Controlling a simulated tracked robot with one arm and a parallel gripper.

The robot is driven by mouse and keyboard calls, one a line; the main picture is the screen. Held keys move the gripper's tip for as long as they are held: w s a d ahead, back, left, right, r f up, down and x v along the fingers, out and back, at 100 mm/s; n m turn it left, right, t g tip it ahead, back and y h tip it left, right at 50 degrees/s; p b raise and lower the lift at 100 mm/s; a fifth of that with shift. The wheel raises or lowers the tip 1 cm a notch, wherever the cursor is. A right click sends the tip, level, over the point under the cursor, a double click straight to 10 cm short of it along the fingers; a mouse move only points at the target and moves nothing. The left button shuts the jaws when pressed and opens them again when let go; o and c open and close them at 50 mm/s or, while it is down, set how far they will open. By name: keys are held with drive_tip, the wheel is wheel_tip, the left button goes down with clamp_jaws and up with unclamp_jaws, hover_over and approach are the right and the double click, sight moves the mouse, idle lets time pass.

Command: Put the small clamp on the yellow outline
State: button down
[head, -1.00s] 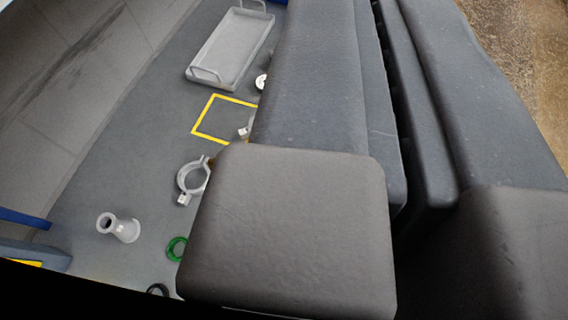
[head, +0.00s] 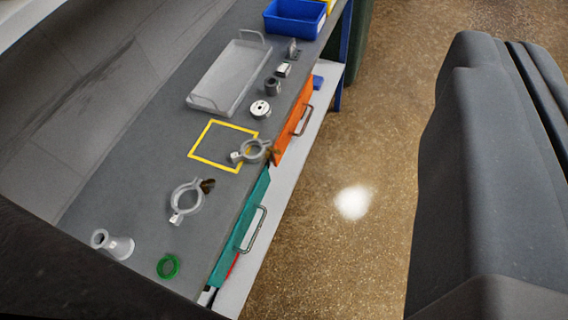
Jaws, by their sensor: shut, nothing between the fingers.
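The small clamp (head: 243,151) is a grey ring with a lug and a brownish wing nut. It lies at the lower right corner of the yellow outline (head: 214,163), near the bench's front edge. It overlaps the outline's right side in the picture, and most of the square is bare. A larger grey clamp (head: 174,202) lies nearer on the bench, apart from the outline. My gripper (head: 506,45) shows as dark grey blocks at the right, over the floor and well away from both clamps. It is shut and empty, partly cut off by the frame.
A grey tray (head: 190,99) stands behind the outline, with several small parts to its right. A blue bin (head: 293,19) is at the far end. A flanged fitting (head: 120,247) and green ring (head: 161,268) lie nearer. Orange (head: 291,128) and teal (head: 240,225) drawer fronts with handles line the bench front.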

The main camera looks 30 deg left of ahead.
sight(279, 154)
drive_tip(key=w+d+f+m+h, duration=0.1)
drive_tip(key=w+d+f+m, duration=0.35)
drive_tip(key=w+f, duration=0.95)
drive_tip(key=w+f+y, duration=0.2)
drive_tip(key=w+f, duration=0.6)
drive_tip(key=f, duration=0.4)
drive_tip(key=a+f+y, duration=0.4)
drive_tip(key=f, duration=1)
drive_tip(key=s+a+f+m+g+y+b, duration=0.1)
drive_tip(key=s+a+f+m+y, duration=0.1)
drive_tip(key=s+a+f+y, duration=0.3)
drive_tip(key=s+a+f+m+g+y, duration=0.1)
drive_tip(key=s+a+f+m+y, duration=0.2)
drive_tip(key=f, duration=0.4)
drive_tip(key=shift+h, duration=0.4)
drive_tip(key=b+x, duration=0.1)
drive_tip(key=x, duration=0.3)
drive_tip(key=s+a+b+x, duration=0.1)
drive_tip(key=x, duration=0.3)
drive_tip(key=b+x, duration=0.1)
drive_tip(key=x, duration=0.4)
drive_tip(key=shift+s+a+r+b, duration=0.1)
drive_tip(key=shift+s+a+b, duration=0.1)
drive_tip(key=shift+b, duration=0.15)
drive_tip(key=shift+a, duration=0.75)
